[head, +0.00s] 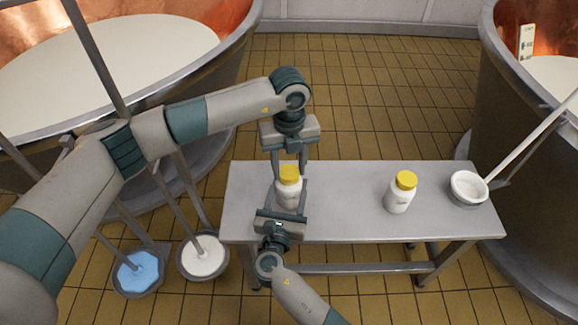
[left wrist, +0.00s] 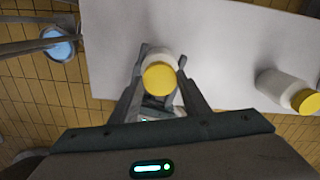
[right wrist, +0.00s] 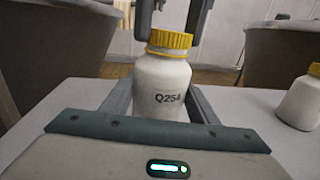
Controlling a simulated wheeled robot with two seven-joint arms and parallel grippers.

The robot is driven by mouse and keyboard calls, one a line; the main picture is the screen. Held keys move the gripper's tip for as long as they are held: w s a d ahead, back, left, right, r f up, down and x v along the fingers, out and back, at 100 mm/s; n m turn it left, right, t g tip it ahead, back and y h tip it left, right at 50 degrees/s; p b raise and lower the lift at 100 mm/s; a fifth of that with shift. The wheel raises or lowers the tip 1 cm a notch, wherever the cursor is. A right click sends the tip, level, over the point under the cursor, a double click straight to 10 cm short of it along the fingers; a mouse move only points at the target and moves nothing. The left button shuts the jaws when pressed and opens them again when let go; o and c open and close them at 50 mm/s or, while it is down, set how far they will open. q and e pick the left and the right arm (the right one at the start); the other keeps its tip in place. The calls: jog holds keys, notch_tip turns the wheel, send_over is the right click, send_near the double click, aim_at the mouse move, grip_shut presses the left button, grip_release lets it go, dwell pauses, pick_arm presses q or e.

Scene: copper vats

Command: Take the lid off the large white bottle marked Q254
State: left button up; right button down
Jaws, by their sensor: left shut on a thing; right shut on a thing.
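The white bottle (right wrist: 162,88) marked Q254 stands upright on the grey table, with its yellow lid (right wrist: 170,38) on top. My left gripper (head: 289,172) comes down from above and is shut on the lid, one finger at each side. In the left wrist view the same lid (left wrist: 159,78) shows between its fingers. My right gripper (head: 288,197) is shut around the bottle's body from the front. The lid sits on the neck; I see no clear gap between them.
A second white bottle (head: 398,196) with a yellow lid stands to the right on the table (head: 340,215). A white ladle bowl (head: 467,188) is at the table's right end. Copper vats flank the table. Buckets with blue (head: 137,272) and white (head: 203,257) contents are at the left.

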aim_at(289, 172)
pick_arm(q)
jog(key=shift+r, duration=0.2)
jog(key=shift+r, duration=0.4)
jog(key=shift+r, duration=0.45)
jog(key=shift+r, duration=2)
pick_arm(e)
jog(key=c, duration=0.6)
grip_release()
jog(key=shift+s, duration=0.1)
